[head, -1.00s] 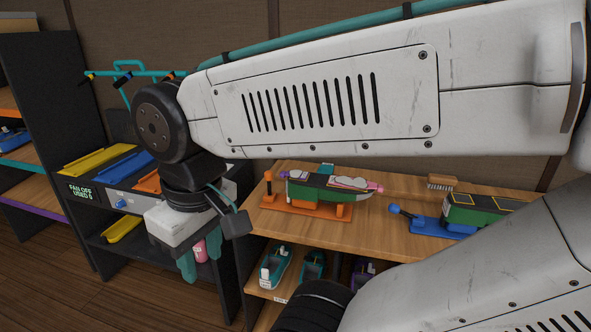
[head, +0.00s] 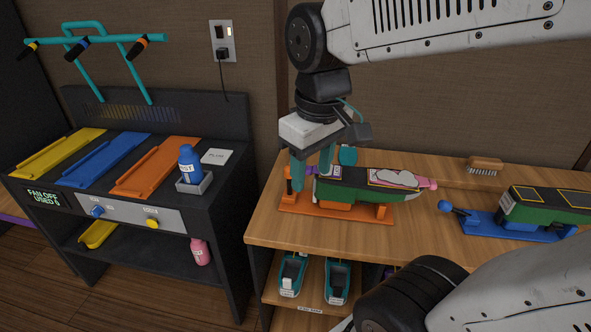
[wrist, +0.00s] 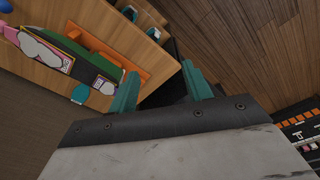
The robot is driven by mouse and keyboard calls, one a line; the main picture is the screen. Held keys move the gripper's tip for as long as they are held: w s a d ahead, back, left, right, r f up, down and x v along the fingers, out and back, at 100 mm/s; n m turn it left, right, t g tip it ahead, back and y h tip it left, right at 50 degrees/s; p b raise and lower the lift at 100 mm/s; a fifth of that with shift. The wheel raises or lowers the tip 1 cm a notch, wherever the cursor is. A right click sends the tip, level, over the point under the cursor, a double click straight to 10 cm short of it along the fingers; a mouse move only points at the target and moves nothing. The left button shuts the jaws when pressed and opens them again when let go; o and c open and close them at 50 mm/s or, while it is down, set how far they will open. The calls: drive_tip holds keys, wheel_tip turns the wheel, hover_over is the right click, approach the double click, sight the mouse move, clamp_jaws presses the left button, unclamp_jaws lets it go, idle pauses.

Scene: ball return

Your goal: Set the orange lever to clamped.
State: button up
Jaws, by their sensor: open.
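The orange clamp base (head: 340,210) sits at the left end of the wooden bench, with a green and black board-like piece (head: 350,188) in it. It also shows in the wrist view (wrist: 128,64). The orange lever (head: 287,187) stands at the base's left end, mostly hidden behind my finger; it looked upright earlier. My gripper (head: 312,182) points down with its teal fingers apart, over the left end of the clamp. The wrist view shows the open fingers (wrist: 160,70) empty beside the base; the lever is not clear there. I cannot tell whether a finger touches it.
A blue clamp (head: 480,222) with another green piece stands to the right. A brush (head: 485,166) lies at the bench's back. Teal shoe-like items (head: 337,280) are on the shelf below. The dark rack (head: 220,215) on the left holds trays and a blue bottle (head: 188,165).

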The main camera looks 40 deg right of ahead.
drive_tip(key=w+d+f+n, duration=0.2)
drive_tip(key=w, duration=0.5)
drive_tip(key=w+d+f+n, duration=0.2)
drive_tip(key=w+d, duration=0.1)
drive_tip(key=w, duration=0.3)
drive_tip(key=n+g, duration=0.1)
drive_tip(key=n, duration=0.2)
hover_over(289, 183)
wheel_tip(289, 183, down, 7)
drive_tip(key=shift+d+f, duration=0.1)
drive_tip(key=shift+f, duration=0.05)
drive_tip(key=shift+w+d+f, duration=0.2)
drive_tip(key=shift+w+f, duration=0.15)
drive_tip(key=shift+f, duration=0.3)
wheel_tip(289, 183, down, 7)
drive_tip(key=shift+f, duration=0.1)
clamp_jaws()
